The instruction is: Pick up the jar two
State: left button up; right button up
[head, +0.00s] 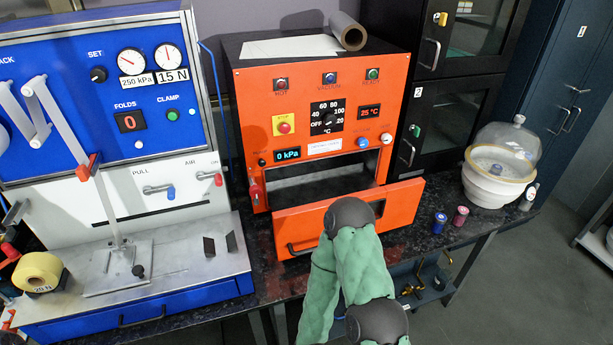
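Two small jars stand on the dark worktop right of the orange oven: a blue jar (439,222) and a dark red jar (460,216) just to its right. I cannot read a number on either one, so I cannot tell which is jar two. One of my arms, in a green sleeve with dark joints, rises from the bottom centre in front of the orange oven's door. I cannot tell which arm it is. No gripper fingers show on it. My other arm is not in view.
The orange oven (315,145) has its front door (330,220) open. A glass-domed white vessel (495,185) stands right of the jars, with a small bottle (529,195) beside it. Dark cabinets (440,110) stand behind. A blue press machine (120,130) fills the left.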

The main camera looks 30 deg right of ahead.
aim_at(461, 216)
jog(key=z, duration=1.35)
